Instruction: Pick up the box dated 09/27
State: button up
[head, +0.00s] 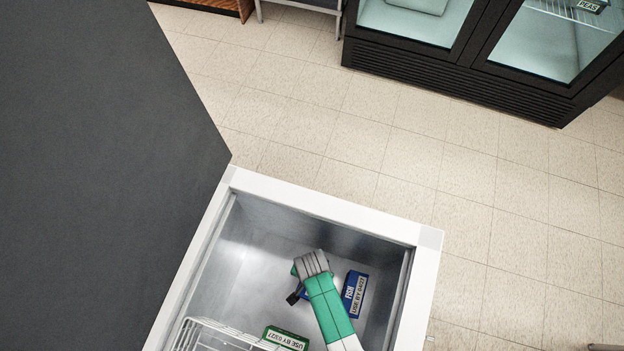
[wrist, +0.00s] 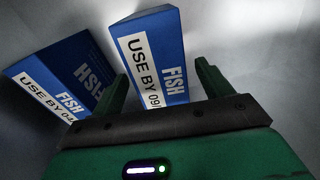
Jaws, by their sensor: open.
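In the wrist view, a blue FISH box (wrist: 150,50) carries a white label reading "USE BY 09/", with the rest cut off. My gripper (wrist: 160,82) is open, with one green finger on each side of this box's near end; I cannot tell whether they touch it. A second blue FISH box (wrist: 62,72) lies tilted at left, its label starting "USE BY 04". In the head view, my gripper (head: 298,284) is down inside the white chest freezer (head: 325,207), mostly covering one blue box. Another blue box (head: 354,293), seemingly dated 04/27, lies just right of it.
A green box (head: 286,337) with a use-by label lies near the bottom of the head view, beside a white wire basket (head: 205,338). The freezer walls surround my gripper. A dark grey surface (head: 90,170) stands left. A glass-door cabinet (head: 470,50) is at the back, beyond open tiled floor.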

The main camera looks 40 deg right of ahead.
notch_tip(320, 180, down, 2)
jog(key=shift+f, duration=0.2)
jog(key=shift+r, duration=0.1)
jog(key=c, duration=1.4)
